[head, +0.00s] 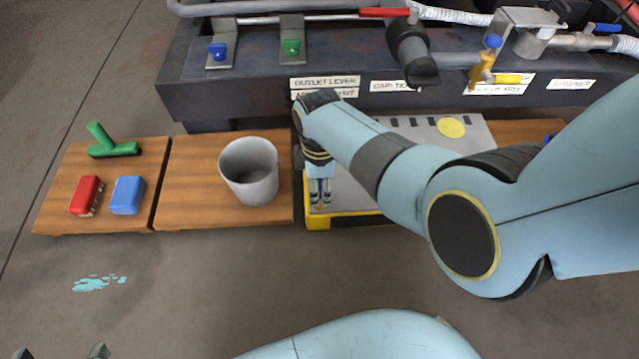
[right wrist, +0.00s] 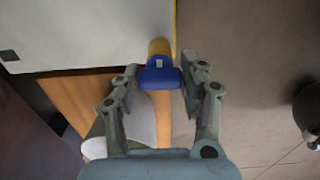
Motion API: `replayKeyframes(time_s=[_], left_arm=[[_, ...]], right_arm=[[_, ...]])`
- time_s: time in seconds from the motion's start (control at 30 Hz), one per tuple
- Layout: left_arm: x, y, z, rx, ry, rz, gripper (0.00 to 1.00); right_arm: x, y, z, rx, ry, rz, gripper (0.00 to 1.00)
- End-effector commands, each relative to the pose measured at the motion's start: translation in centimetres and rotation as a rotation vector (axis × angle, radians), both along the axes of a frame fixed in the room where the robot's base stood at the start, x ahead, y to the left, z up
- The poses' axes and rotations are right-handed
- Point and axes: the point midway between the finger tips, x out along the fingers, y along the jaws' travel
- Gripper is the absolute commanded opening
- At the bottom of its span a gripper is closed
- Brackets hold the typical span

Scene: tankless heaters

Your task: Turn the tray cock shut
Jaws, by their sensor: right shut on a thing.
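The tray cock has a blue handle (right wrist: 160,78) and a brass-yellow body (right wrist: 159,47) at the edge of the pale grey tray (right wrist: 90,35). The handle lies crosswise to the body in the right wrist view. In the head view the right gripper (head: 320,196) points down at the tray's front left corner and hides the cock. The tray's yellow rim (head: 345,221) shows there. My left gripper (head: 61,353) shows only two fingertips, wide apart and empty, at the bottom left edge.
A grey bucket (head: 249,172) stands on the wooden board left of the tray. A green tool (head: 113,145), a red block (head: 86,195) and a blue block (head: 128,195) lie further left. Pipes and valves run above the dark bench (head: 240,90) behind.

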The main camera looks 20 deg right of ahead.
Motion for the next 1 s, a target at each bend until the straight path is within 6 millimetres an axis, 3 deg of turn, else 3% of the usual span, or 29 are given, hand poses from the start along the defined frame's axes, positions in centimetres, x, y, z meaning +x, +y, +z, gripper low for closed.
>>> replayKeyframes(time_s=[0.27,1.0], left_arm=[[1.1,0.2,0.8,0.003,0.075,0.009,0.65],[1.5,0.5,2.7,0.01,0.316,0.023,0.65]], right_arm=[[0.1,0.0,0.2,0.0,-0.001,-0.137,0.09],[0.1,0.1,0.1,0.001,0.0,-0.826,0.09]])
